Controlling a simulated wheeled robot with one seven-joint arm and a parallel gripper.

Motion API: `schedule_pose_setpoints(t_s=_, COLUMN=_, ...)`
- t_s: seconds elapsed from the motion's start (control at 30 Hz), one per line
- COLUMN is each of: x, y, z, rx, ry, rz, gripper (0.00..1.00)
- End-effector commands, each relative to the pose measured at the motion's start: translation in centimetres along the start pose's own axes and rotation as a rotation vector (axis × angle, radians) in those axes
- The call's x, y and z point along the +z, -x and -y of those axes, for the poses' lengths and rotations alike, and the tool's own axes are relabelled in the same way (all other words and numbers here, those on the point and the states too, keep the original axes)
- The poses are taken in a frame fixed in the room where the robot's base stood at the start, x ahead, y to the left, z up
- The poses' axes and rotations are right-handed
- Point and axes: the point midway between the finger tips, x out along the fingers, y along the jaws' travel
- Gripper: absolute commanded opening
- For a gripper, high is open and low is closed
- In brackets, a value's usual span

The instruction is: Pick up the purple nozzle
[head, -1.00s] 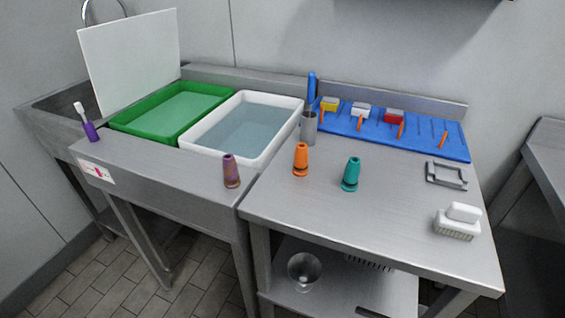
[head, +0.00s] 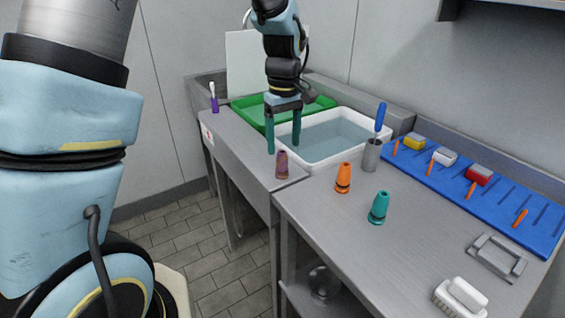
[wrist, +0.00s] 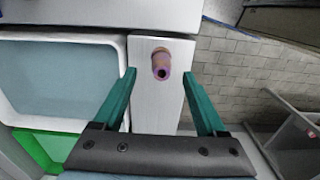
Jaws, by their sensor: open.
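The purple nozzle (head: 282,165) stands upright on the steel counter near its front edge, in front of the white basin. It has a brownish band low down. In the wrist view the nozzle (wrist: 161,64) lies ahead of the fingertips, about midway between them. My gripper (head: 284,146) is open and empty, with two teal fingers pointing down. It hangs above and slightly behind the nozzle in the head view, not touching it. The open fingers also show in the wrist view (wrist: 160,76).
An orange nozzle (head: 344,178) and a teal nozzle (head: 379,208) stand on the right table. The white basin (head: 318,160) of water and a green tray (head: 254,118) lie behind. A purple-handled brush (head: 214,103) stands at the counter's left end. A grey cup (head: 371,156) holds a blue-handled tool.

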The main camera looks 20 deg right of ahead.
Motion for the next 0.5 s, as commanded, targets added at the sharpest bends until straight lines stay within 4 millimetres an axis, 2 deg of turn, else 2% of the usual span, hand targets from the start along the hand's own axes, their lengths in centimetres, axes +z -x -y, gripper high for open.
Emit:
schedule_pose_setpoints(t_s=0.1, x=0.0, y=-1.4, z=0.1, rx=-0.003, ry=0.000, rz=0.002, gripper=0.74)
schedule_pose_setpoints(t_s=0.33, x=-0.1, y=-2.9, z=0.2, rx=-0.003, ry=0.000, rz=0.002, gripper=0.74)
schedule_pose_setpoints(t_s=0.5, x=-0.2, y=-5.3, z=0.3, rx=-0.003, ry=-0.002, rz=0.003, gripper=0.74)
